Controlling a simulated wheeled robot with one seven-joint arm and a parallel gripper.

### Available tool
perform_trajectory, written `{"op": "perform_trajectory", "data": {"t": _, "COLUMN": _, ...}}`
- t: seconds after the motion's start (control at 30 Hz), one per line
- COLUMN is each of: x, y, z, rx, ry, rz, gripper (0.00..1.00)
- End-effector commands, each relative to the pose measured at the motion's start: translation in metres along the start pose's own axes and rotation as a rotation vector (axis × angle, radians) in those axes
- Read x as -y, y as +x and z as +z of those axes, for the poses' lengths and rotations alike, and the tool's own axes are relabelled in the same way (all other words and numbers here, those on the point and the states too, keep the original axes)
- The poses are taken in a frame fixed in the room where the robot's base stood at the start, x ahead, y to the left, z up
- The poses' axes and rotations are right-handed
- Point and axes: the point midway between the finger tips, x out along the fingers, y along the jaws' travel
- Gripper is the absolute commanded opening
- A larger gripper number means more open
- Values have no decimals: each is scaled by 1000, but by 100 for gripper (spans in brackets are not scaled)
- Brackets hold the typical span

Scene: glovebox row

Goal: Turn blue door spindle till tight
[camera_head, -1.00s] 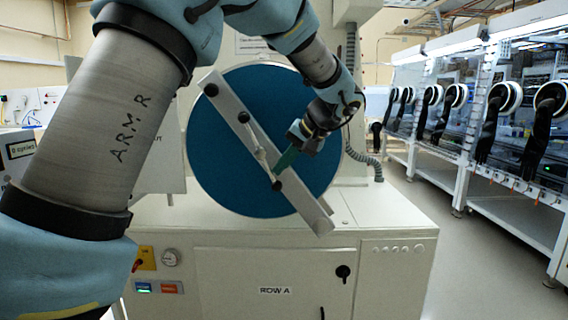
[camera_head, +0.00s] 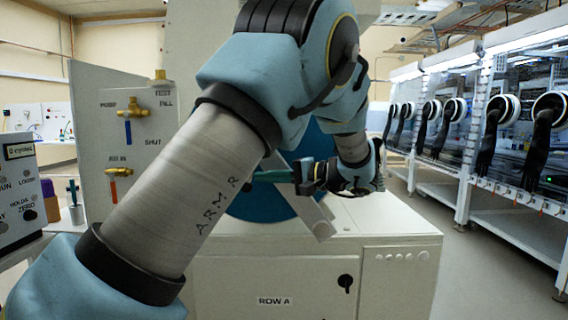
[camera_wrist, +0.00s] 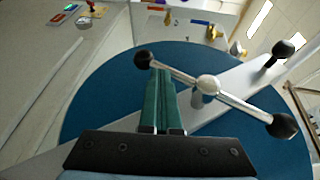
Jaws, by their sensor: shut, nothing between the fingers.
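The blue round door (camera_head: 262,206) is mostly hidden behind my arm in the head view. It fills the middle of the wrist view (camera_wrist: 105,85). A pale bar (camera_wrist: 235,85) crosses it. The spindle hub (camera_wrist: 208,85) stands on this bar, with a thin silver cross-handle ending in a black knob (camera_wrist: 144,60) and another black knob (camera_wrist: 283,125). My gripper's green fingers (camera_wrist: 160,74) are shut and empty. Their tips overlap the handle beside the left knob; contact cannot be told. In the head view, my gripper (camera_head: 254,177) points left before the door, and the spindle is hidden.
Another black knob (camera_wrist: 284,48) stands on the bar's far end. A side panel (camera_head: 120,150) with a blue-handled valve (camera_head: 127,130) and a red-handled valve (camera_head: 118,180) stands at left. The cabinet (camera_head: 310,280) lies below the door. Gloveboxes (camera_head: 490,110) line the right, with open floor before them.

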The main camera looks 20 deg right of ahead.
Motion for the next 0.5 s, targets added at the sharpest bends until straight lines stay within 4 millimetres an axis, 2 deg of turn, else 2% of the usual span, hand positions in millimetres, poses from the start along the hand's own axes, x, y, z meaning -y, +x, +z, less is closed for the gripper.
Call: {"op": "perform_trajectory", "data": {"t": 0.5, "x": 0, "y": 5, "z": 2, "rx": 4, "ry": 31, "rz": -74, "gripper": 0}}
